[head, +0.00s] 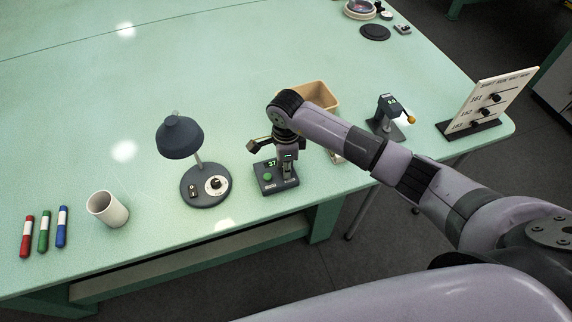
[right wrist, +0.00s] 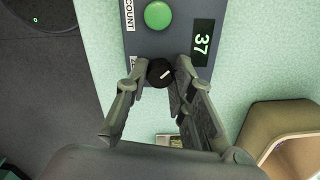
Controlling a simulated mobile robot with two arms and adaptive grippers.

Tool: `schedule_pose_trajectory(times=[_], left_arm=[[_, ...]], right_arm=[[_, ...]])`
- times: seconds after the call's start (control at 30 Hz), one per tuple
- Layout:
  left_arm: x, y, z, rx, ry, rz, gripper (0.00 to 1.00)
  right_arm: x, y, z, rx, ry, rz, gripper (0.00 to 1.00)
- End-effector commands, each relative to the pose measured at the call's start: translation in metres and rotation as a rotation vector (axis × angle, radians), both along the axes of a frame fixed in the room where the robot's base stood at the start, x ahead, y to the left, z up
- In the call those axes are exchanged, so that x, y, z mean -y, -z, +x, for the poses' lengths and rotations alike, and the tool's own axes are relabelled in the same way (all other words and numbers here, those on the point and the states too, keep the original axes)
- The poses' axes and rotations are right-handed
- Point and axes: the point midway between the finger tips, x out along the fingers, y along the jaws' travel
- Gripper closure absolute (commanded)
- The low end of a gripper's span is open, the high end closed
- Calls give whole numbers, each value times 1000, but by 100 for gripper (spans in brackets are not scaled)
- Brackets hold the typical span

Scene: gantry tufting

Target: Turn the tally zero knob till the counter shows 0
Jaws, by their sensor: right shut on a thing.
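The tally counter (head: 265,187) is a dark box near the table's front edge, with a green button (head: 268,177). Its display (head: 271,163) shows 37 in green; the display (right wrist: 202,43) also reads 37, turned sideways, in the right wrist view. The zero knob (right wrist: 159,72) is a small black round knob with a white mark, below the green button (right wrist: 158,15) in that view. My right gripper (right wrist: 160,76) is shut on the knob, one finger on each side. In the head view my right gripper (head: 287,165) is over the counter's right part. My left gripper is not in view.
A desk lamp (head: 180,138) stands left of the counter. A white cup (head: 107,209) and several markers (head: 44,231) are further left. A tan bin (head: 322,93) is behind my right arm. A small device (head: 386,117) and a sign board (head: 489,103) stand at right.

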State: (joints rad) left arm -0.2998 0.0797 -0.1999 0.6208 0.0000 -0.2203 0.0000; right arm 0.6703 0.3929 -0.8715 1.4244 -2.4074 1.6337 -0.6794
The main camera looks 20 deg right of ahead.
Motion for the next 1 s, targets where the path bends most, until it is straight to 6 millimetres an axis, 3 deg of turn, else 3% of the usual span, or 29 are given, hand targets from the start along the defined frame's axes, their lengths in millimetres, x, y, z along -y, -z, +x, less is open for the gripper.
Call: schedule_pose_trajectory(times=[0.53, 1.0], left_arm=[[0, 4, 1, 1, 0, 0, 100], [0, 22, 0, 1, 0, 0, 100]], right_arm=[[1, 0, 1, 2, 68, -1, 100], [1, 1, 1, 3, 450, -2, 100]])
